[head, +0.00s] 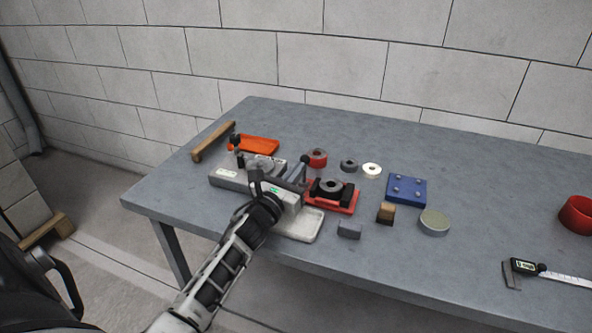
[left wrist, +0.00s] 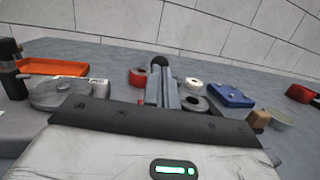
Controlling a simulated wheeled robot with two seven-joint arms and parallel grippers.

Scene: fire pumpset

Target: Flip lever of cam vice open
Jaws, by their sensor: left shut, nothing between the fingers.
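The cam vice (head: 226,178) is a low grey block near the table's left end. Its round grey part shows in the left wrist view (left wrist: 62,92), left of my fingers. My left gripper (head: 296,182) is shut and empty, low over the vice's right side. Its fingers also show in the left wrist view (left wrist: 164,88). It hides part of the vice. My right gripper is out of view.
A red base with a black fixture (head: 345,204) sits close right of the gripper. An orange tray (head: 258,145) and wooden bar (head: 213,141) lie behind. Rings, a blue block (head: 407,190) and a caliper (head: 545,271) lie rightward. Bare table (head: 480,205) separates the caliper.

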